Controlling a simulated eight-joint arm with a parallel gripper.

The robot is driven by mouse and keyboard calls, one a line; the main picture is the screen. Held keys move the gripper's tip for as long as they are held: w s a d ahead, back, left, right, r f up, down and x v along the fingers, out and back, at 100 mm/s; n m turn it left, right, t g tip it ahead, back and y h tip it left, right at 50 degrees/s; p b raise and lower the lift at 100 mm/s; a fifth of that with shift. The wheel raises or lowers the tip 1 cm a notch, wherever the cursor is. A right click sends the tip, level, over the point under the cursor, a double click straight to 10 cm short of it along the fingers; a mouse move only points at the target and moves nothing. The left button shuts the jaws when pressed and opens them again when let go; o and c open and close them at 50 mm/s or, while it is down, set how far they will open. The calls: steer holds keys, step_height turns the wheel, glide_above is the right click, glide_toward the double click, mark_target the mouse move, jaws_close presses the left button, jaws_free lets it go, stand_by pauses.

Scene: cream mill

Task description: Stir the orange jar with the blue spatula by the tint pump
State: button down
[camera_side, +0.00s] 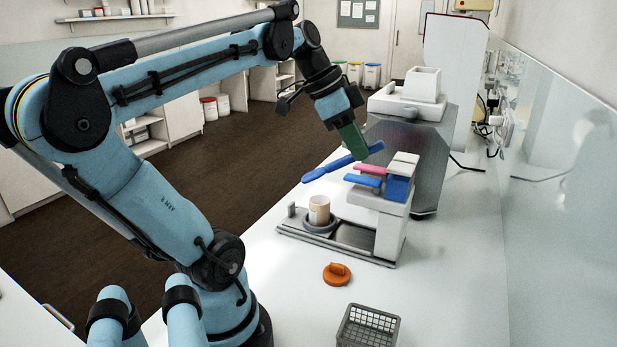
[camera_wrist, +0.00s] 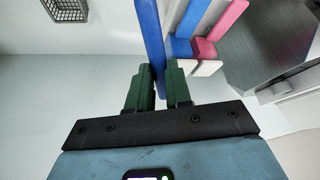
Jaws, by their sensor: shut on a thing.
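My gripper (camera_side: 352,142) has green fingers, shut on a long blue spatula (camera_side: 318,172). The spatula is held above the bench, lying roughly crosswise and slightly tilted. In the wrist view, the spatula (camera_wrist: 150,35) runs away from between the fingertips (camera_wrist: 159,84). A pale open jar with an orange-beige tint (camera_side: 319,206) stands upright in a round grey seat, below the spatula's left end and apart from it. An orange lid (camera_side: 337,273) lies on the bench in front. Its contents are too small to tell.
A grey and white machine (camera_side: 432,150) stands behind. A grey wire basket (camera_side: 368,328) is at the front. The bench to the right is clear.

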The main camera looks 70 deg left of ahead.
steer(key=w+a+r+n+t+y, duration=0.2)
steer(key=a+n+t+y, duration=0.3)
steer(key=a+n, duration=0.7)
steer(key=a+f+m+y, duration=0.1)
steer(key=a+f+m, duration=0.2)
steer(key=f, duration=1)
steer(key=shift+w+f+y, duration=0.15)
steer(key=shift+f+y, duration=0.25)
